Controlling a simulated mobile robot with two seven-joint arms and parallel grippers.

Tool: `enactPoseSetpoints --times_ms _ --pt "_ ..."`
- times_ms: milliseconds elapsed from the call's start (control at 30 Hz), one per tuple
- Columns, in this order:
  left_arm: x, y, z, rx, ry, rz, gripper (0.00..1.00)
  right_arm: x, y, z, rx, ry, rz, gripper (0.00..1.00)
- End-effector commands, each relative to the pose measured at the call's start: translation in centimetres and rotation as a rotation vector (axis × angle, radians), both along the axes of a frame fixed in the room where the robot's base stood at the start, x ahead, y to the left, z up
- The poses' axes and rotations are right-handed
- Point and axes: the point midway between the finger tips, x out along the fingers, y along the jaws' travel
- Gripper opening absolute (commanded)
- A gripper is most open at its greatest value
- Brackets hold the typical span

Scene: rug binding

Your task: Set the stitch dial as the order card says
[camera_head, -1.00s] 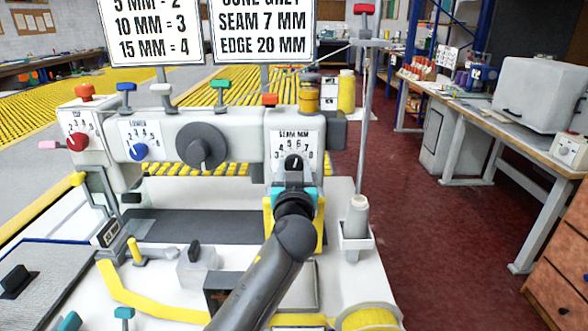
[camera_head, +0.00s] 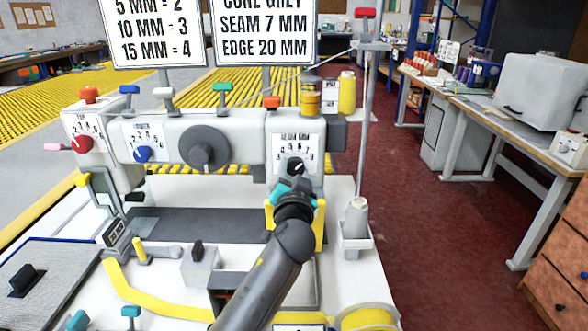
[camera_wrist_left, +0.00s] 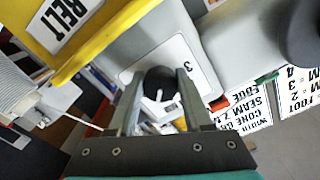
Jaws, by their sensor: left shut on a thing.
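The stitch dial (camera_head: 295,165) is a black knob with a white pointer, under a "SEAM MM" number plate (camera_head: 296,140) at the right end of the machine head. Its pointer tilts up and to the right, roughly toward the 7. My left gripper (camera_head: 292,181) is shut on the dial, rolled to one side, and covers its lower part. The wrist view shows both fingers around the black dial (camera_wrist_left: 160,82). The order card (camera_head: 263,40) reads "SEAM 7 MM" and "EDGE 20 MM". My right gripper is not in view.
A second card (camera_head: 152,34) lists millimetres against numbers. A red dial (camera_head: 82,144), a blue dial (camera_head: 142,154) and a large grey handwheel (camera_head: 203,148) sit left along the head. A thread cone (camera_head: 356,216) stands close to the right of my arm.

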Motion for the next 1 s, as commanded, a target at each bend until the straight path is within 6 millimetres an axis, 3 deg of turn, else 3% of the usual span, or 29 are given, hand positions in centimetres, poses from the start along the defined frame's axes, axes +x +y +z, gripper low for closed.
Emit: enactPoseSetpoints --times_ms 433,467,700,1000 --pt "0.01 0.03 0.02 0.013 0.000 0.001 0.00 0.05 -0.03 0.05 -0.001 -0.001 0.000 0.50" --pt "0.01 0.03 0.02 0.012 0.000 0.001 0.52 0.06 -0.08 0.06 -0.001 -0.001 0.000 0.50" --pt "0.01 0.03 0.01 0.012 0.000 0.001 0.79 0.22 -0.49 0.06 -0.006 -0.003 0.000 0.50" --pt "-0.09 0.02 0.01 0.012 0.000 0.000 0.80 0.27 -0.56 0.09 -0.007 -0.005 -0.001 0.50"
